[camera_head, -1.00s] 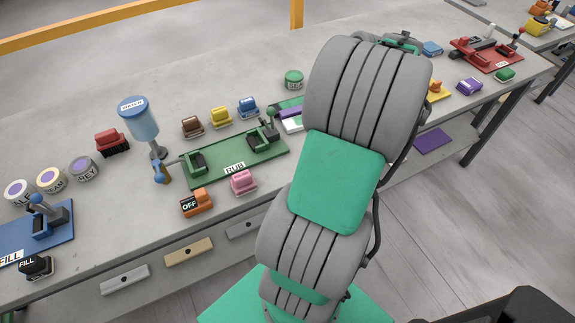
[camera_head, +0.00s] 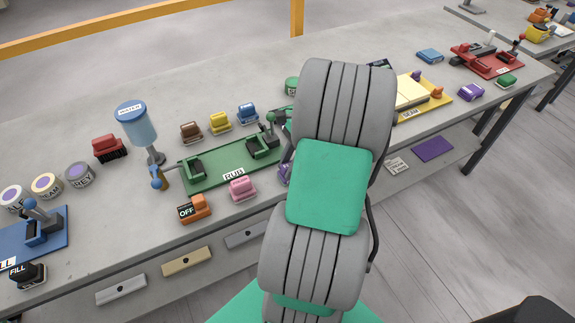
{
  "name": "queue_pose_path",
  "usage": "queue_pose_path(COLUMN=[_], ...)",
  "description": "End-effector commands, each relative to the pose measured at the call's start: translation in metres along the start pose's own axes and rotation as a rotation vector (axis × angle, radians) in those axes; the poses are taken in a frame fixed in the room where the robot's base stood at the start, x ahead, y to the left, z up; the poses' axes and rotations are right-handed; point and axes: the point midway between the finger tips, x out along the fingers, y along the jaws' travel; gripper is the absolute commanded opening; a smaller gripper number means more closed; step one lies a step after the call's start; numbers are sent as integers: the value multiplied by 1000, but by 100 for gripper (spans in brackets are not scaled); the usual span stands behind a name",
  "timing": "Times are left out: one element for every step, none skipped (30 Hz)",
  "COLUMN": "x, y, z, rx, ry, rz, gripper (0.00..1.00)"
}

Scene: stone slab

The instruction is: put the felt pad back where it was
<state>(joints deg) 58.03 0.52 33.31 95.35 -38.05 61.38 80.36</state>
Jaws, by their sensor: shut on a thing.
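I cannot pick out the felt pad for certain. A flat purple rectangle (camera_head: 433,149) lies on the lower shelf at the right, beside a small white label (camera_head: 398,166). My grey and green arm (camera_head: 330,185) rises through the middle of the view. It hides my gripper and whatever is in its jaws. A green station marked RUB (camera_head: 222,165) lies on the bench left of my arm. A yellow station (camera_head: 437,104) with a pale cream block (camera_head: 411,91) on it stands right of my arm.
Left on the grey bench are a blue-topped water dispenser (camera_head: 138,125), a blue station (camera_head: 38,232) and round tins (camera_head: 79,174). Small coloured blocks, such as a pink one (camera_head: 242,189), stand around the green station. A red station (camera_head: 487,62) is at the far right.

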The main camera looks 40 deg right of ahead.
Motion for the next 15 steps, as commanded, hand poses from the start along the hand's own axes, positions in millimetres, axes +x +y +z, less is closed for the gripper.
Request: queue_pose_path(x=[0,0,0,0,0,0,0,0,0,0,0,0,0,0,0], y=[0,0,0,0,0,0,0,0,0,0,0,0,0,0,0], z=[0,0,0,0,0,0,0,0,0,0,0,0,0,0,0], rx=[0,0,0,0,0,0,0,0,0,0,0,0,0,0,0], ry=[0,0,0,0,0,0,0,0,0,0,0,0,0,0,0], rz=[0,0,0,0,0,0,0,1,1,1,1,1,1,1,0], gripper=[29,32,35,38,40,43,46,48,49,49,49,49,49,49,49])
